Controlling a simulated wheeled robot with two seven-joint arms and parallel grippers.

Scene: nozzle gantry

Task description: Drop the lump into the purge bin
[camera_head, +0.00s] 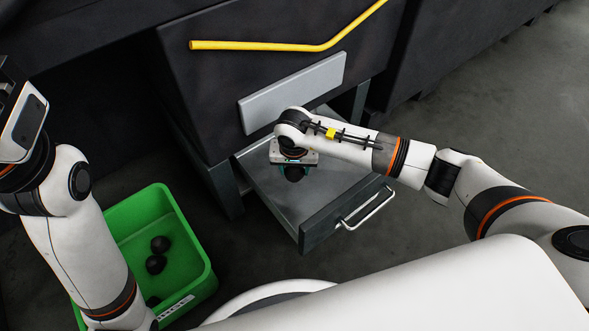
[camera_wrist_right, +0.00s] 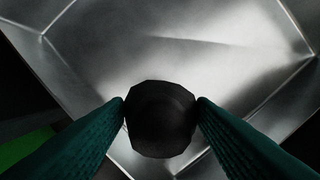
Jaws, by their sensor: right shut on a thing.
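The black lump (camera_wrist_right: 160,120) is pinched between the two green fingertips of my right gripper (camera_wrist_right: 161,112) in the right wrist view. In the head view the lump (camera_head: 293,174) shows below my right gripper (camera_head: 294,166), over the open metal drawer (camera_head: 313,203). I cannot tell whether the lump touches the drawer's floor. The green purge bin (camera_head: 196,236) stands on the floor at the lower left, with several black lumps (camera_head: 156,264) inside. My left arm covers part of the bin. The left gripper's fingers are not visible.
A dark machine (camera_head: 205,90) with a yellow bent bar (camera_head: 255,45) and a grey plate (camera_head: 293,92) stands behind the drawer. The drawer has a front handle (camera_head: 366,209). Dark floor lies between drawer and bin.

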